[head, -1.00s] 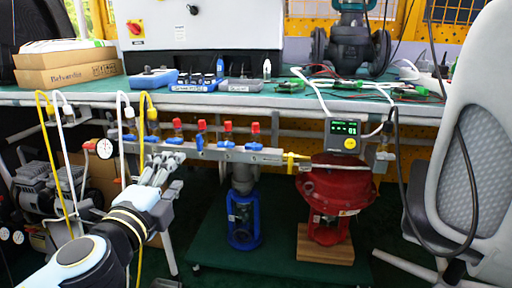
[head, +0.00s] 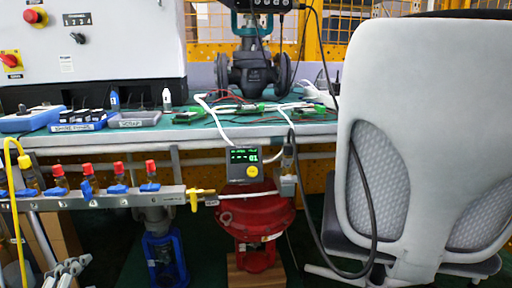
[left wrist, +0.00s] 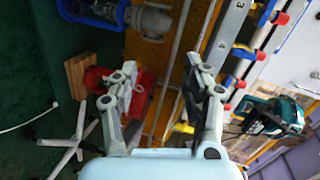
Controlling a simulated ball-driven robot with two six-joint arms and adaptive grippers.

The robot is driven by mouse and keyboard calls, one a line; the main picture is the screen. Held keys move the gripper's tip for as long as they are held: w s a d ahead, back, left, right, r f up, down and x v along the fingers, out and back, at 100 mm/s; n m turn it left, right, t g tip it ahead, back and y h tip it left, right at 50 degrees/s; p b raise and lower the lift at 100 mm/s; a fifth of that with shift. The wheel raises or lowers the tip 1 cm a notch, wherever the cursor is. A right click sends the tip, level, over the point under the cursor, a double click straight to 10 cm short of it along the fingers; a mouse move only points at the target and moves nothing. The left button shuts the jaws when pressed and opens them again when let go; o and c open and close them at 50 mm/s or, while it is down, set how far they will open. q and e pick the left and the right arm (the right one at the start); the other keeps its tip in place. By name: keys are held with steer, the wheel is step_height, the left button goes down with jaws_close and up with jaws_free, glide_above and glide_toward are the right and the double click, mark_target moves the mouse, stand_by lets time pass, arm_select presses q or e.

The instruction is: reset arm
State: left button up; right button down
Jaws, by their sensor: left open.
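My left gripper (head: 66,272) shows at the bottom left corner of the head view, partly cut off, below the manifold bar. In the left wrist view my left gripper (left wrist: 162,85) has its two fingers wide apart with nothing between them. The positioner (head: 244,165), a grey box with a lit green display and a yellow button, sits above the red actuator (head: 255,218). The red actuator also shows behind the left finger in the left wrist view (left wrist: 143,88). My right gripper is in neither view.
The manifold bar (head: 105,200) with red-topped blue valves runs along the bench's front. A grey office chair (head: 425,120) fills the right side, with a black cable before it. A blue-bodied valve (head: 165,255) stands on the floor. The bench (head: 200,133) holds trays and wires.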

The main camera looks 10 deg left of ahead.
arm_select(q)
steer(key=s+f+n+g+h, duration=0.1)
steer(key=s+f+n+g, duration=0.35)
steer(key=s+f, duration=0.65)
steer(key=s+f+n+g, duration=0.5)
steer(key=s+f, duration=0.4)
steer(key=f, duration=0.5)
steer(key=s+d+f+n+g+h, duration=0.25)
steer(key=s+f+g, duration=0.2)
steer(key=s, duration=0.55)
steer(key=s+d+r+p, duration=0.1)
steer(key=s+r+p, duration=0.1)
steer(key=s+p, duration=1)
steer(key=shift+d+r+p, duration=0.2)
steer(key=shift+r+p, duration=0.15)
steer(key=shift+p, duration=0.6)
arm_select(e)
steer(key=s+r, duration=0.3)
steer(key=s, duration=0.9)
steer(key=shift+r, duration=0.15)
arm_select(q)
steer(key=shift+s, duration=0.1)
steer(key=shift+c, duration=0.4)
jaws_close()
